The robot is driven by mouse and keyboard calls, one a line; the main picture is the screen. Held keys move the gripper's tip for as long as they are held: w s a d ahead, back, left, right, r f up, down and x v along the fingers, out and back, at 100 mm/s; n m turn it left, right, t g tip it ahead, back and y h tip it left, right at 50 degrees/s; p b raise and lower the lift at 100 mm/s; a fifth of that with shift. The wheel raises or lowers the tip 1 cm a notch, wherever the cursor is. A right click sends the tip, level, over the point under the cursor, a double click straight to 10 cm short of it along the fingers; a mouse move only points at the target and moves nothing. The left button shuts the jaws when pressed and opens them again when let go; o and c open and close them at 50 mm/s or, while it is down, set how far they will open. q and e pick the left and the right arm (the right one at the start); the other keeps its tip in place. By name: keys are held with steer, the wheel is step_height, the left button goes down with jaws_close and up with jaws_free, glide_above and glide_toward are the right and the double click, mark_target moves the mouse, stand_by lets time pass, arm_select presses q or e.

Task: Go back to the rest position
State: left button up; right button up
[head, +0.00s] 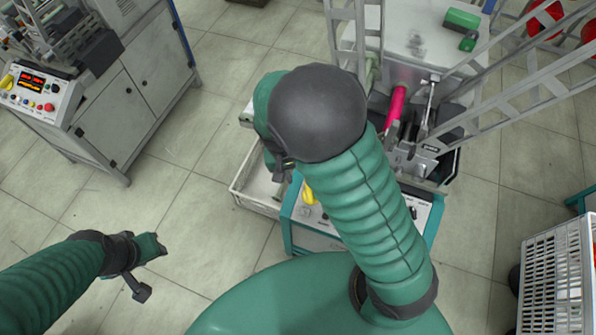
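My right arm reaches up from my green body over the middle of the view. Its dark end part covers most of my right gripper (283,166); a small dark piece shows just above the white tray, and the fingertips cannot be made out. My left arm comes in at the lower left, with my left gripper (139,284) low over bare floor, apart from everything. Its small dark end does not show whether it is open. A magenta bobbin (397,108) is on the winding machine (423,207), beyond my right arm. My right arm hides part of the machine.
A white tray (246,204) is left of the machine. A grey cabinet (133,108) with a control panel (38,90) stands at the upper left. Metal lattice frames (520,98) rise at the right, and a white crate (552,285) stands lower right. Tiled floor is clear left of centre.

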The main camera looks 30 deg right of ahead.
stand_by(0.3)
steer(key=s+r+n+t+y, duration=0.2)
steer(key=s+r+n+t, duration=0.1)
steer(key=r, duration=0.4)
steer(key=shift+s+a+r+n, duration=0.2)
steer(key=shift+s+n, duration=0.4)
steer(key=shift+s, duration=0.65)
